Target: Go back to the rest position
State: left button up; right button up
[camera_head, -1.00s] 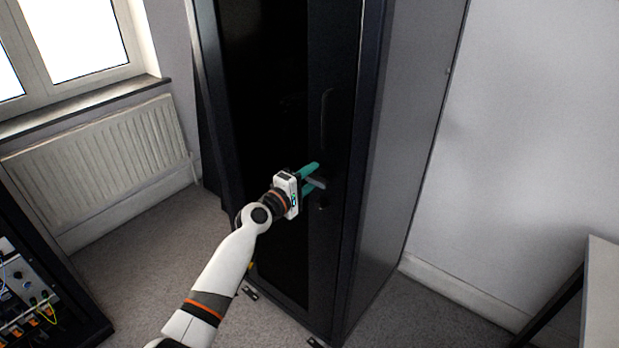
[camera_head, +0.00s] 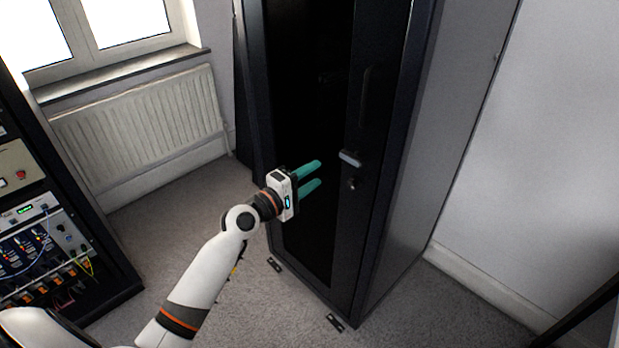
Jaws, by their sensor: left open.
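My left gripper (camera_head: 318,174) is open and empty, with its two teal fingers apart. It is in front of the tall black cabinet (camera_head: 395,175), to the left of the grey door handle (camera_head: 350,158) and clear of it. A keyhole or lock (camera_head: 351,184) sits just below the handle. The cabinet door looks closed. My left arm comes in from the lower left. My right gripper is not in view.
An equipment rack (camera_head: 120,262) with cables and a red button stands at the left. A radiator (camera_head: 140,130) is under the window behind. Carpeted floor (camera_head: 185,215) is open between rack and cabinet. A dark slanted bar (camera_head: 585,312) shows at the lower right.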

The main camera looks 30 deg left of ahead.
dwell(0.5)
pick_arm(q)
jog(key=s+f+m+g+y, duration=0.2)
jog(key=s+f+g, duration=0.15)
jog(key=f, duration=0.85)
jog(key=s+a+f+m+g+y, duration=0.15)
jog(key=s+f, duration=0.35)
jog(key=f, duration=0.8)
jog(key=s+d+f+m+g+y, duration=0.1)
jog(key=s+f+m+g, duration=0.3)
jog(key=f, duration=0.8)
jog(key=s+d+f+m+g, duration=0.1)
jog(key=s+f+m+g, duration=0.1)
jog(key=s+f, duration=0.5)
jog(key=s+d+f+m+g+y, duration=0.1)
jog(key=s+f+m, duration=0.3)
jog(key=s, duration=1.4)
jog(key=s+d+f+m+g, duration=0.1)
jog(key=s+f+m+g, duration=0.2)
jog(key=s+f, duration=0.6)
jog(key=s+g, duration=0.1)
jog(key=s, duration=0.3)
jog(key=shift+f+y, duration=0.3)
jog(key=shift+y, duration=0.05)
jog(key=shift+s, duration=0.1)
